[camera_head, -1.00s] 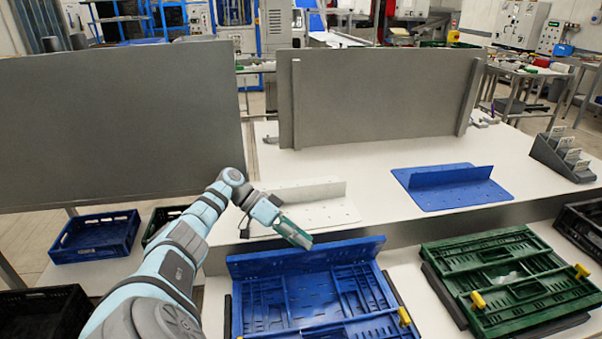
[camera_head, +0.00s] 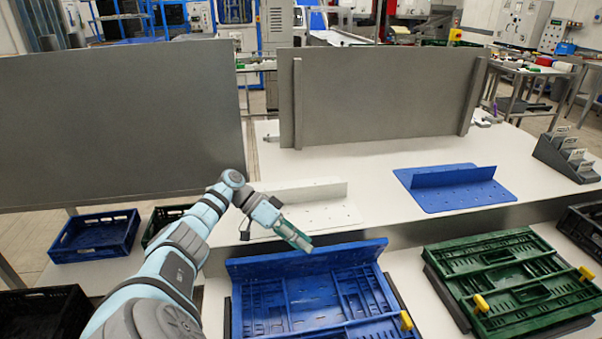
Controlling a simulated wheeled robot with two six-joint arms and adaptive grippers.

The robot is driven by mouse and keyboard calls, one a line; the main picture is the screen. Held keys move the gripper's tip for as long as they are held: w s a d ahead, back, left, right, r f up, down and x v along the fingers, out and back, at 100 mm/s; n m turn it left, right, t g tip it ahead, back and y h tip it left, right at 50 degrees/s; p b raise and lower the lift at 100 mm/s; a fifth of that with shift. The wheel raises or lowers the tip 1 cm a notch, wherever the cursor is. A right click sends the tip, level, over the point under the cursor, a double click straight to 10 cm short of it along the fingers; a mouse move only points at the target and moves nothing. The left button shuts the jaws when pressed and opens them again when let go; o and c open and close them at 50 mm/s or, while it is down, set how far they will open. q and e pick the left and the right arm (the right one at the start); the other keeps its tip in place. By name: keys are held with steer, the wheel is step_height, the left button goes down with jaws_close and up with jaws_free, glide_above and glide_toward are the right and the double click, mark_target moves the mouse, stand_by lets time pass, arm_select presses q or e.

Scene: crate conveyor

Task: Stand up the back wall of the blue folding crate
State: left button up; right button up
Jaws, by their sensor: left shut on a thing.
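The blue folding crate (camera_head: 335,305) lies on the near bench at the lower middle, its other panels folded flat over the floor. Its back wall (camera_head: 345,254) is raised along the far edge; whether it is fully upright or still leaning I cannot tell. My left gripper (camera_head: 306,246) reaches in from the left and is shut on the top edge of the back wall, near its middle. The fingers hide a small part of that edge. My right gripper is out of view.
A green folded crate (camera_head: 508,272) with yellow latches lies to the right. Behind the blue crate stand a white bracket plate (camera_head: 318,212) and a blue bracket plate (camera_head: 450,197). Another blue crate (camera_head: 70,235) sits at the left. Large grey panels stand behind.

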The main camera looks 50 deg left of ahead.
arm_select(q)
steer(key=shift+s+f, duration=0.1)
steer(key=shift+a, duration=0.25)
steer(key=v, duration=0.7)
steer(key=shift+r, duration=0.25)
steer(key=shift+s+d, duration=0.1)
steer(key=shift+d, duration=0.05)
